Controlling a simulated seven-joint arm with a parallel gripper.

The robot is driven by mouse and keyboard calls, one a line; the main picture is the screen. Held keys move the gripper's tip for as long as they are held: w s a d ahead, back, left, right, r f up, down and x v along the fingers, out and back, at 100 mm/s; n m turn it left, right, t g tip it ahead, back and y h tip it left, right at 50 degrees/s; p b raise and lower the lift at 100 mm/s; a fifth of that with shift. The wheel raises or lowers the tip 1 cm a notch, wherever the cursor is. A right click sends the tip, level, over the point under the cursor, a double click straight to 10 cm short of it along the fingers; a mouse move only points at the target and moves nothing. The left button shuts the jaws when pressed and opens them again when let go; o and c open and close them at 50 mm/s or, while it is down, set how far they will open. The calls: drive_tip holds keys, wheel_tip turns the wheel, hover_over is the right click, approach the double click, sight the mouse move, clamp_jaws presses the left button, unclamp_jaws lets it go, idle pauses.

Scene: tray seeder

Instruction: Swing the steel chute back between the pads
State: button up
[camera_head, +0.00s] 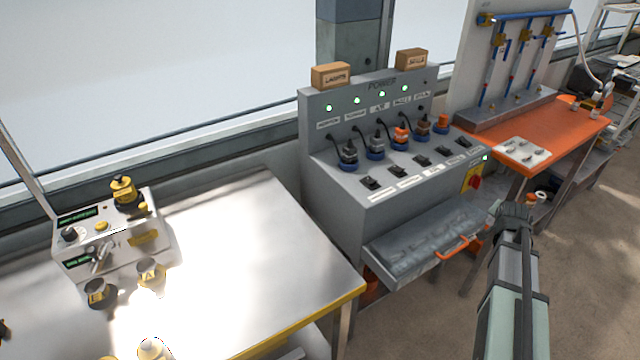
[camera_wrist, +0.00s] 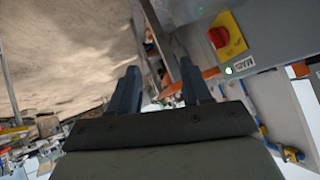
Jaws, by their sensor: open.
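I cannot make out the steel chute or its pads in either view. My gripper (camera_head: 513,214) is at the lower right of the head view, at the end of my arm, in front of the grey power console and right of its pulled-out drawer. In the wrist view its two dark fingers (camera_wrist: 158,82) are apart, with nothing seen between them but blurred background. The gripper appears empty.
The grey power console (camera_head: 365,195) has plugs, switches and a red knob (camera_head: 475,182). Its drawer (camera_head: 425,240) is open. A steel table (camera_head: 260,240) with a control box (camera_head: 112,240) stands left. An orange bench (camera_head: 560,135) stands right. Floor is clear at lower right.

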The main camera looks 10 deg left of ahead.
drive_tip(key=w+a+r+n+t, duration=0.1)
drive_tip(key=w+a+r, duration=0.3)
drive_tip(key=r, duration=0.6)
drive_tip(key=w+a+r+n+t, duration=0.1)
drive_tip(key=w+a+r, duration=0.3)
drive_tip(key=r, duration=0.7)
drive_tip(key=s+a+n+g+y, duration=0.2)
drive_tip(key=a+n+g+y, duration=0.45)
drive_tip(key=a, duration=3.65)
drive_tip(key=s+a+n+h, duration=0.1)
drive_tip(key=s+a+n, duration=0.5)
drive_tip(key=a, duration=1)
wheel_tip(320, 180, up, 5)
drive_tip(key=n+g+h, duration=0.2)
drive_tip(key=n+g, duration=0.3)
drive_tip(key=n, duration=0.4)
hover_over(91, 250)
wheel_tip(91, 250, down, 13)
